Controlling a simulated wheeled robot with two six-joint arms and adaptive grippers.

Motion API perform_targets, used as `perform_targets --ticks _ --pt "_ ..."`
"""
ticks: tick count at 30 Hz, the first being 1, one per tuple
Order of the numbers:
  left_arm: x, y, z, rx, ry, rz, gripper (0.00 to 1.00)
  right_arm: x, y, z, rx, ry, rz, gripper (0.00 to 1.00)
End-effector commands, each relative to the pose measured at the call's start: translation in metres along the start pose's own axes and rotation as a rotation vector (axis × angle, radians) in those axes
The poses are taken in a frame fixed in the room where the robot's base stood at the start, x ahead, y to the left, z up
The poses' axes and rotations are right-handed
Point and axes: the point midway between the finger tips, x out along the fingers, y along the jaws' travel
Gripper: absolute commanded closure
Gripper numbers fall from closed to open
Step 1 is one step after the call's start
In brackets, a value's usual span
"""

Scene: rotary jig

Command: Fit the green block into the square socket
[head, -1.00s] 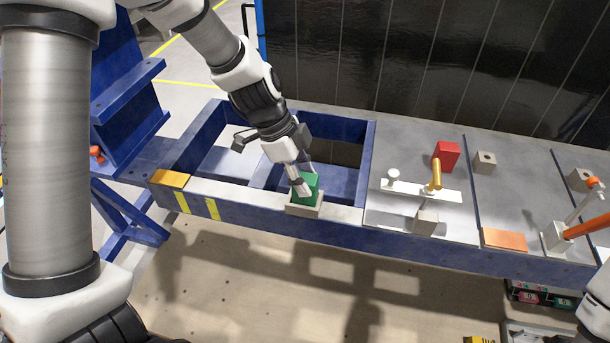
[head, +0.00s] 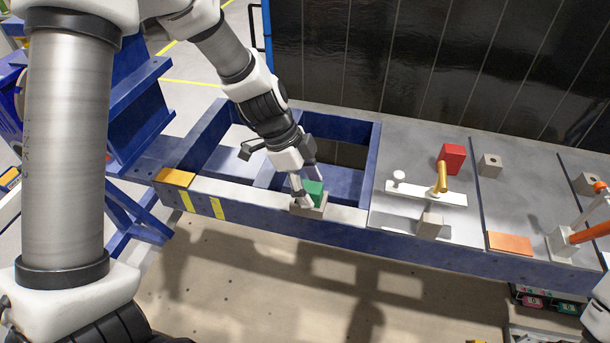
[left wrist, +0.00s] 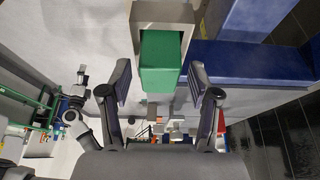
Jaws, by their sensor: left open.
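The green block (head: 315,190) stands upright in the square socket (head: 311,208), a grey-beige holder on the front rail of the blue frame. Its upper part shows above the socket rim. My left gripper (head: 302,190) is open around the block. In the left wrist view the green block (left wrist: 162,60) lies between the two spread fingers, with a gap on each side, and the socket (left wrist: 158,12) shows behind it. The seating depth inside the socket is hidden. My right gripper (left wrist: 82,76) shows small in the left wrist view; its fingers are unclear.
Right of the socket are a white plate with a gold handle (head: 441,178), a red block (head: 452,157), grey blocks (head: 489,165) and an orange plate (head: 510,243). A yellow-brown pad (head: 175,177) lies left on the rail. The frame's middle is open.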

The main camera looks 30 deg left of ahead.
Motion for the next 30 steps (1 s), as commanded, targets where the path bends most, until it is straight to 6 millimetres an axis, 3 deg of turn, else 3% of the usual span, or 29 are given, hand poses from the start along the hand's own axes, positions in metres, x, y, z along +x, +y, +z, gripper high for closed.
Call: perform_targets --ticks 5,15,20,30 --pt "-0.027 -0.001 -0.003 0.002 0.005 -0.004 0.38 -0.01 0.0 0.0 0.0 0.0 0.0 0.11" --pt "-0.108 -0.001 -0.002 0.001 0.003 -0.004 0.38 -0.006 0.0 0.0 0.0 0.0 0.0 0.11" --pt "-0.122 0.0 -0.001 0.0 0.0 0.0 0.38 -0.005 0.0 0.0 0.0 0.0 0.0 0.11" --pt "-0.123 0.0 -0.001 0.0 0.0 0.0 0.38 -0.006 0.0 0.0 0.0 0.0 0.0 0.11"
